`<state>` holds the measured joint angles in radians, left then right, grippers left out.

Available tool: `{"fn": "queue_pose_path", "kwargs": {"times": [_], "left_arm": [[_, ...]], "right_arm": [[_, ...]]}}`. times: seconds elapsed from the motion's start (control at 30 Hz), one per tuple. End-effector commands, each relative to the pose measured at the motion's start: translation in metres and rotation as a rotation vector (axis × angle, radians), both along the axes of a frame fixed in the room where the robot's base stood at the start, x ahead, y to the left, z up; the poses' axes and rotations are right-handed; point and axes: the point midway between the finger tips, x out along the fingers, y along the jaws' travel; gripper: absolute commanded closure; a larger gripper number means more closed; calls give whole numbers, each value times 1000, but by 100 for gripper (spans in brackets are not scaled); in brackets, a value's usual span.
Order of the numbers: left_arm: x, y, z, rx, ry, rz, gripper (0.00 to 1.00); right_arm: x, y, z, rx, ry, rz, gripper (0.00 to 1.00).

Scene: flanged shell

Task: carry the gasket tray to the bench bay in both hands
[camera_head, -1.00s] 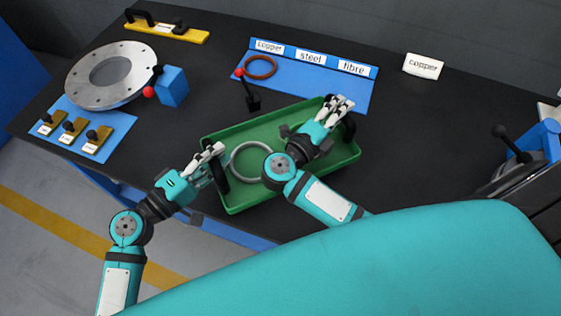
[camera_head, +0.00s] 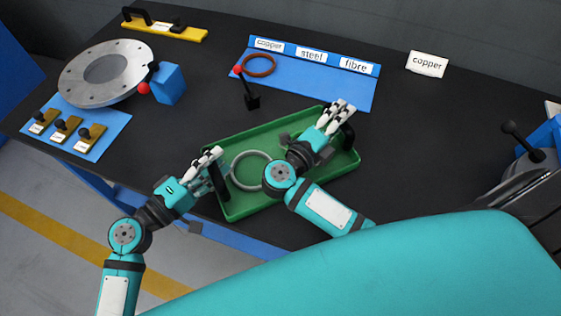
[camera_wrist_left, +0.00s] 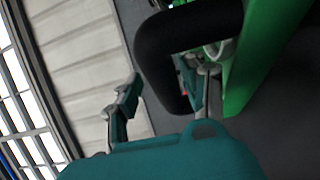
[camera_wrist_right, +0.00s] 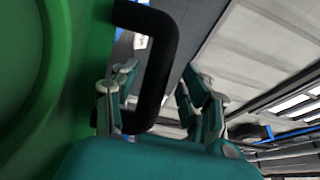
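The green gasket tray (camera_head: 285,197) lies on the black bench with a grey ring (camera_head: 236,172) in it. It has a black handle at each end. My left gripper (camera_head: 213,160) is at the tray's left handle (camera_head: 219,182). In the left wrist view its fingers are spread, with the handle bar (camera_wrist_left: 160,65) between them and a gap to one finger. My right gripper (camera_head: 343,112) is at the right handle (camera_head: 348,137). In the right wrist view its fingers stand apart on either side of the handle bar (camera_wrist_right: 158,75). The bench bay cannot be made out for certain.
A blue board (camera_head: 300,82) labelled copper, steel and fibre holds a brown ring (camera_head: 259,65). A red-knobbed lever (camera_head: 249,95) stands just behind the tray. A flanged disc (camera_head: 75,86) and blue block (camera_head: 168,84) are left. Bare bench lies right, near a "copper" sign (camera_head: 427,64).

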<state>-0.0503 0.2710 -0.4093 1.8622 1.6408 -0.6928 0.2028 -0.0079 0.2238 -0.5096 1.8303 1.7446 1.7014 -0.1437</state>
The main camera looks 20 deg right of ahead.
Motion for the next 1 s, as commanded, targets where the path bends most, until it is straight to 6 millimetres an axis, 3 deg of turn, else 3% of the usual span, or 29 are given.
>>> {"fn": "queue_pose_path", "kwargs": {"times": [0.37, 0.8, 1.0], "left_arm": [[-5, 8, -1, 0, 4, -2, 57], [-40, 87, -1, 2, 3, 0, 57], [-49, 106, 0, 0, 2, -1, 57]], "right_arm": [[0, 1, 0, 2, -2, 3, 52], [0, 1, 0, 2, -2, 3, 52], [0, 1, 0, 2, -2, 3, 52]]}}
